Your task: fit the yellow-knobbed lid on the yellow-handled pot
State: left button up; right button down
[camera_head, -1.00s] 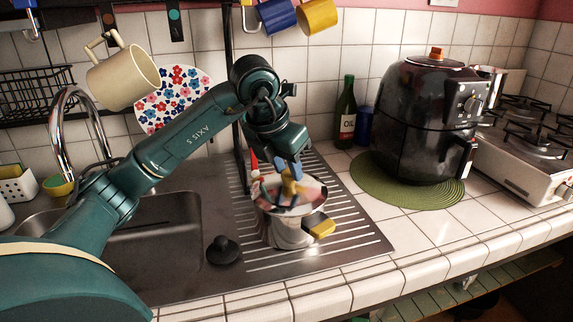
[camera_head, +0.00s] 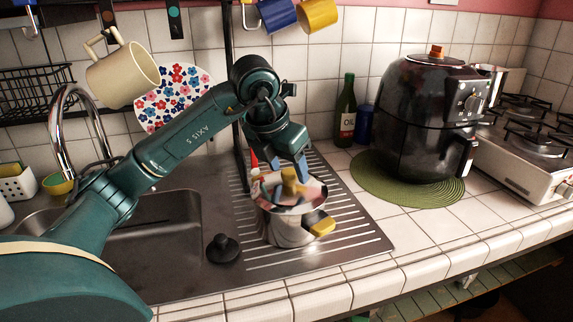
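The metal pot (camera_head: 285,228) stands on the ridged steel drainboard, with a yellow handle (camera_head: 321,224) toward the front right. The shiny lid (camera_head: 309,192) lies over the pot's mouth, its yellow knob (camera_head: 290,184) upright on top. I cannot tell whether the lid's rim sits fully even all round. My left gripper (camera_head: 290,166) is just above the knob, its blue fingers spread on either side and apparently clear of it. The far side of the lid is partly hidden by the gripper. My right gripper is not in view.
A sink (camera_head: 160,245) lies left of the drainboard, with a black plug (camera_head: 222,249) near its edge. A red-tipped bottle (camera_head: 254,163) stands close behind the pot. A green oil bottle (camera_head: 346,112) and black air fryer (camera_head: 425,120) stand behind right. Tiles at front right are clear.

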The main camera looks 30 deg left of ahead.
pick_arm(q)
jog(key=p+v, duration=0.1)
jog(key=v, duration=1.2)
jog(key=shift+p, duration=0.35)
